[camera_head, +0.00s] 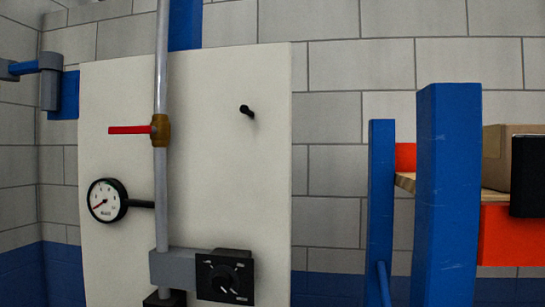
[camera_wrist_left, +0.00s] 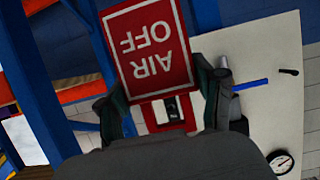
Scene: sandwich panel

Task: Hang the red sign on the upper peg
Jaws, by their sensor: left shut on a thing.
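The red sign (camera_wrist_left: 148,48) reads AIR OFF in white letters and appears upside down in the left wrist view. My left gripper (camera_wrist_left: 162,95) is shut on it, with a dark finger at each side. A red part with a dark opening shows between the fingers below the lettering. In the head view a single short black peg (camera_head: 247,111) sticks out of the white panel (camera_head: 215,190), right of the pipe, and is bare. A black peg-like part (camera_wrist_left: 288,71) also shows in the left wrist view; I cannot tell if it is the same one. Neither gripper shows in the head view.
A grey pipe (camera_head: 162,75) with a red-handled valve (camera_head: 130,130) runs down the panel. A gauge (camera_head: 107,200) and a black knob (camera_head: 225,277) project from it. A blue-post shelf (camera_head: 447,190) holding a cardboard box (camera_head: 495,158) stands right. Panel space around the peg is clear.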

